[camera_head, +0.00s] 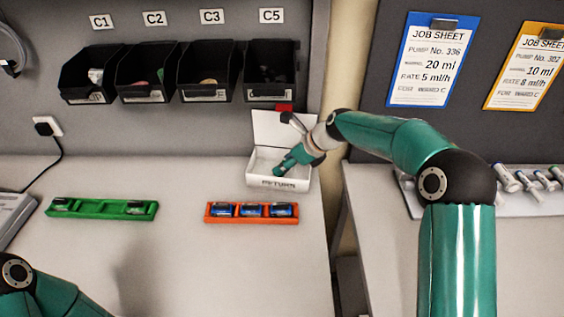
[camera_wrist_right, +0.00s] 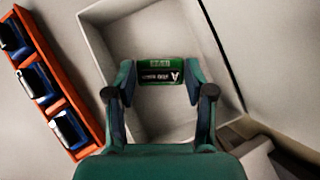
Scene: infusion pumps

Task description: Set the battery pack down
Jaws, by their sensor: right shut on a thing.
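My right gripper (camera_head: 287,162) reaches into the white box marked RETURN (camera_head: 278,183), which has an upright white back panel. In the right wrist view the same gripper (camera_wrist_right: 160,76) is shut on a battery pack (camera_wrist_right: 160,65) with a green top and a black label. The pack is between the fingertips, over the inside of the box (camera_wrist_right: 105,28). I cannot tell whether it touches the box floor. In the head view the pack is mostly hidden by the gripper. My left gripper is out of view; only part of my left arm shows at bottom left.
A green rack (camera_head: 101,215) with two dark packs lies farther left. Black bins (camera_head: 210,92) hang on the wall behind. The table ends close to the box's right; a second table stands beyond.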

